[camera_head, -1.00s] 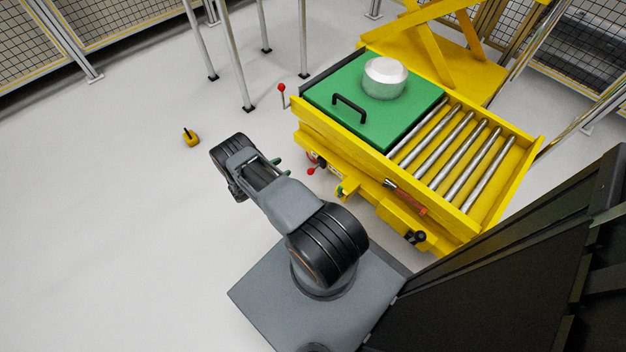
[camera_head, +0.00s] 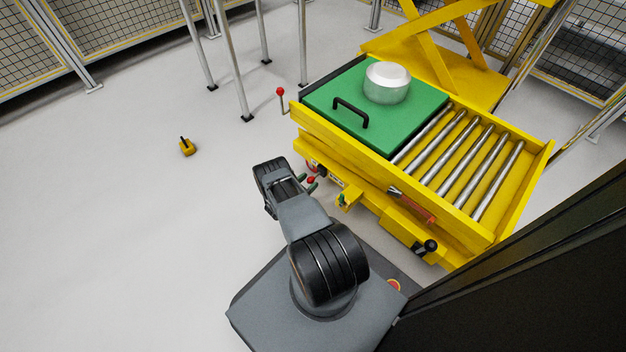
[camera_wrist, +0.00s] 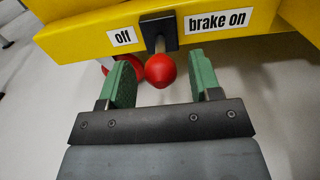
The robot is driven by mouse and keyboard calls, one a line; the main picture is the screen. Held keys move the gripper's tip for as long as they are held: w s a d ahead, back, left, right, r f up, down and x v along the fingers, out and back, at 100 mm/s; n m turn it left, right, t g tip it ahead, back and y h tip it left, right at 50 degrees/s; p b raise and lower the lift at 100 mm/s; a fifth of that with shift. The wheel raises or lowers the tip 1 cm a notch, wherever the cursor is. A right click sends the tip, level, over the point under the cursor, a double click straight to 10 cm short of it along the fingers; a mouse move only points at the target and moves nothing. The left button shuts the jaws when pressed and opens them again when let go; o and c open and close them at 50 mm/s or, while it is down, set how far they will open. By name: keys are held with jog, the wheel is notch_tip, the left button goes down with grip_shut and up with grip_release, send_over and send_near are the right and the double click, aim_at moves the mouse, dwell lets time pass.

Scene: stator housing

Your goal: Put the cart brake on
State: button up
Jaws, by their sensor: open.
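The yellow cart (camera_head: 385,205) stands right of my arm. Its brake lever has a red ball knob (camera_wrist: 160,70) and comes out of a black slot plate (camera_wrist: 158,32) in the wrist view. A label "off" (camera_wrist: 122,37) is left of the plate, and "brake on" (camera_wrist: 218,20) is right of it. My gripper (camera_wrist: 161,76) is open, with its green fingers on either side of the knob and gaps showing on both sides. In the head view the knob (camera_head: 311,180) is small beside my fingers. Whether the fingers reach fully around it in depth is unclear.
A green plate (camera_head: 400,125) with a black handle and a pale metal cylinder (camera_head: 387,82) lies on the cart's rollers. An orange-handled tool (camera_head: 415,206) is at the cart's side. Another red-knobbed lever (camera_head: 280,92) stands behind. Floor to the left is mostly clear.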

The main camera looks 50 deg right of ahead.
aim_at(311, 179)
jog(key=shift+d, duration=1.65)
